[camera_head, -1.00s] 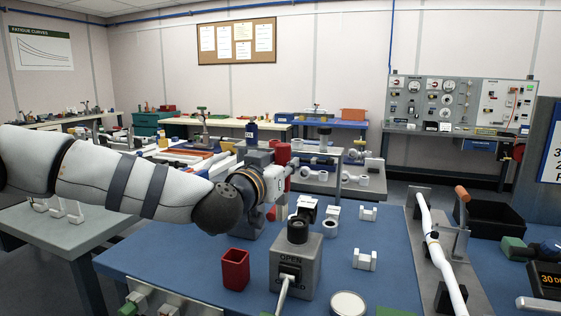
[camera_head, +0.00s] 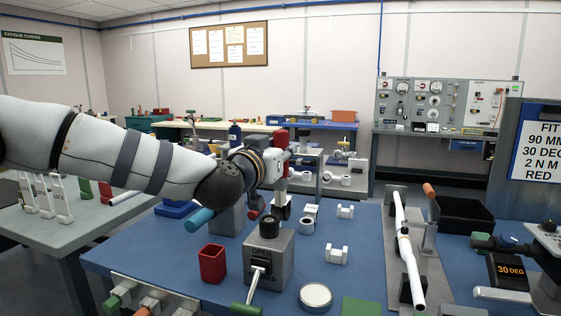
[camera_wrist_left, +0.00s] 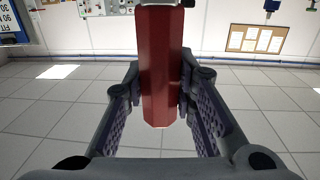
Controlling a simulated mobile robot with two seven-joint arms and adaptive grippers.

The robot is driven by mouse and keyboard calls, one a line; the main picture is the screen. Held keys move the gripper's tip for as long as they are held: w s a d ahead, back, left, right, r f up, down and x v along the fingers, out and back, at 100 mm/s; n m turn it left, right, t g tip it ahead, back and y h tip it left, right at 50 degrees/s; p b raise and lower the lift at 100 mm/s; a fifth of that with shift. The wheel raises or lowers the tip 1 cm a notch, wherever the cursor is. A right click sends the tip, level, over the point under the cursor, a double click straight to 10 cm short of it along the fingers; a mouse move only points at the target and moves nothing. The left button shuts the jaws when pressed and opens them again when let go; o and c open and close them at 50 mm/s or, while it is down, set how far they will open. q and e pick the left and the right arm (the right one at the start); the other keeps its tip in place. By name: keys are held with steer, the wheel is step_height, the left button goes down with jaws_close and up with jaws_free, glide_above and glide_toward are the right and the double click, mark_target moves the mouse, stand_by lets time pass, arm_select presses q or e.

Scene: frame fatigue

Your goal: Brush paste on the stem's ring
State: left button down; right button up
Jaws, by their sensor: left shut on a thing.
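My left gripper (camera_head: 279,168) is over the blue bench in the head view, with its fingers shut on a red, straight-sided thing (camera_wrist_left: 160,70). The red thing stands between both fingers in the left wrist view; its working end cannot be made out. A grey clamp block (camera_head: 268,262) with a dark round opening on top and a green-tipped lever stands in front of and below the gripper. A round pale-topped tin (camera_head: 316,296) is at its right. I cannot tell for sure which part is the stem's ring. My right gripper is out of view.
A red open cup (camera_head: 212,263) stands left of the clamp block. White fittings (camera_head: 337,255) lie to the right. A long white tube (camera_head: 408,245) lies on a grey stand. A black bin (camera_head: 465,217) is farther right.

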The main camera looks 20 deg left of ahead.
mark_target(279, 132)
arm_select(q)
steer(key=shift+d+r, duration=0.1)
steer(key=shift+r, duration=1.9)
